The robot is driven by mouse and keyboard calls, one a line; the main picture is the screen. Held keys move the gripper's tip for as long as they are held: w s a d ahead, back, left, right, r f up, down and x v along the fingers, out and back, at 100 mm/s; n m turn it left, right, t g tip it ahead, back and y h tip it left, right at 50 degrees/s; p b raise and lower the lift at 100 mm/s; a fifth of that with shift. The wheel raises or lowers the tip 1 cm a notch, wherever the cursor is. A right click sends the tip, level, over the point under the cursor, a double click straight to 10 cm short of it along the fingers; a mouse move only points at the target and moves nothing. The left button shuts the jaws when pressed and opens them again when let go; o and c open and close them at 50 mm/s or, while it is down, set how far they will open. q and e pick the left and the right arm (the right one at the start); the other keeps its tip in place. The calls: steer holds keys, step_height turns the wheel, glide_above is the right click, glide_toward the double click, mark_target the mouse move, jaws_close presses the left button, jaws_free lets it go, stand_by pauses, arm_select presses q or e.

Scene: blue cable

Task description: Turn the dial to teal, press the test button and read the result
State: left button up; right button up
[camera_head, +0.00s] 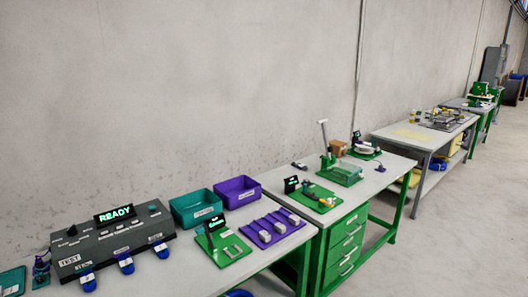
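A dark grey test box (118,238) stands on the near table at the left. Its raised display (115,213) reads "READY" in green letters. A small black knob (72,231), possibly the dial, sits on the box top left of the display; its setting is too small to read. A dark round part (152,207) sits right of the display. A label (69,260) at the box's left front reads "TEST"; I cannot make out which part is its button. Blue cable ends (126,265) with white tags lie along the front edge. Neither gripper is in view.
A teal bin (197,207) and a purple bin (238,191) stand right of the box. A green fixture with a small display (222,243) and a purple tray (272,228) with grey blocks lie before them. More tables (425,137) recede right. Grey floor (450,225) is open.

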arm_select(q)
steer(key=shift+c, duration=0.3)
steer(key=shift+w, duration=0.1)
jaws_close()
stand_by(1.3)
